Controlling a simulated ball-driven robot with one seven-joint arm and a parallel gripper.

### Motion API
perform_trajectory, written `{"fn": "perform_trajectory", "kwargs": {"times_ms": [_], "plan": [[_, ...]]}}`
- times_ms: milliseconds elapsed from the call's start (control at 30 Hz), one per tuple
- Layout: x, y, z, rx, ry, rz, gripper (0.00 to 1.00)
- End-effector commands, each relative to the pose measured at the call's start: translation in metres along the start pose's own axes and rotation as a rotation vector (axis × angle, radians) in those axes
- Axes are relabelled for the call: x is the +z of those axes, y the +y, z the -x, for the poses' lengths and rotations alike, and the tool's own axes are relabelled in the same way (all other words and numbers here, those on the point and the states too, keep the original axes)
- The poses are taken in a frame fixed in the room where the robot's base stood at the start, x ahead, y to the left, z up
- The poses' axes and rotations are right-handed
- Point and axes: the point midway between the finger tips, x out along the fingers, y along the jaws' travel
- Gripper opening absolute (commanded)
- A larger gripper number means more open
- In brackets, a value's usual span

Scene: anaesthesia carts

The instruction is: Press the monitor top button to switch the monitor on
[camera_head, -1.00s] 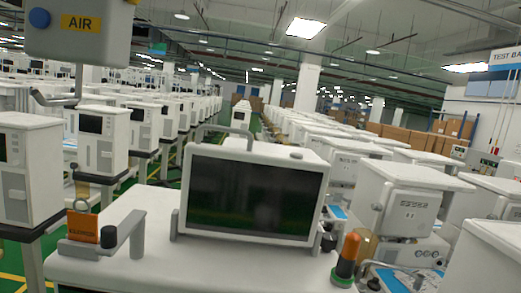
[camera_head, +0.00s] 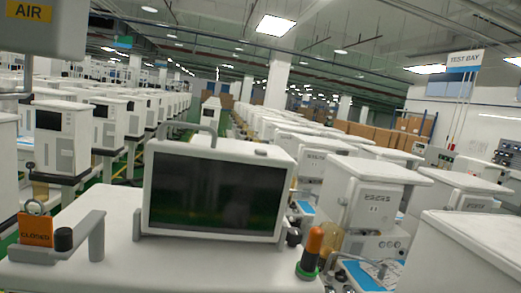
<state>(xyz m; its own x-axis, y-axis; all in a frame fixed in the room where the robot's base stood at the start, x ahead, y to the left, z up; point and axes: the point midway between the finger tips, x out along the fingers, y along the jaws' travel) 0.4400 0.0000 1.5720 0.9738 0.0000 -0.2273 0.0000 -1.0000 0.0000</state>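The monitor (camera_head: 215,195) stands upright on a white cart top (camera_head: 150,262), left of the picture's middle. Its screen is dark. A small grey top button (camera_head: 261,152) sits on the monitor's upper face, towards the right end. A grey carrying handle (camera_head: 207,133) rises from the top, left of the button. My gripper does not show in this view, so its fingers and its distance from the button cannot be seen.
An orange CLOSED tag (camera_head: 36,228) and a grey rail (camera_head: 85,238) stand at the cart's left. An orange-topped cylinder (camera_head: 311,252) stands at its right front. A grey AIR box (camera_head: 45,28) hangs at the upper left. Rows of white carts fill both sides.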

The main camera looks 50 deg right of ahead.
Motion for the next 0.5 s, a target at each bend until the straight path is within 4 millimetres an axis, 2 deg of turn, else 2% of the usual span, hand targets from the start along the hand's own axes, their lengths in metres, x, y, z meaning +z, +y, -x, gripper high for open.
{"fn": "perform_trajectory", "kwargs": {"times_ms": [33, 200, 300, 500], "plan": [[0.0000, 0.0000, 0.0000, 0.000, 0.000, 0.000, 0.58], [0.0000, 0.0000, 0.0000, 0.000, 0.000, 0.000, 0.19], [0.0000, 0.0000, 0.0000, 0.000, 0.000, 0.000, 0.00], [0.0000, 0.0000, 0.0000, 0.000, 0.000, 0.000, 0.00]]}}
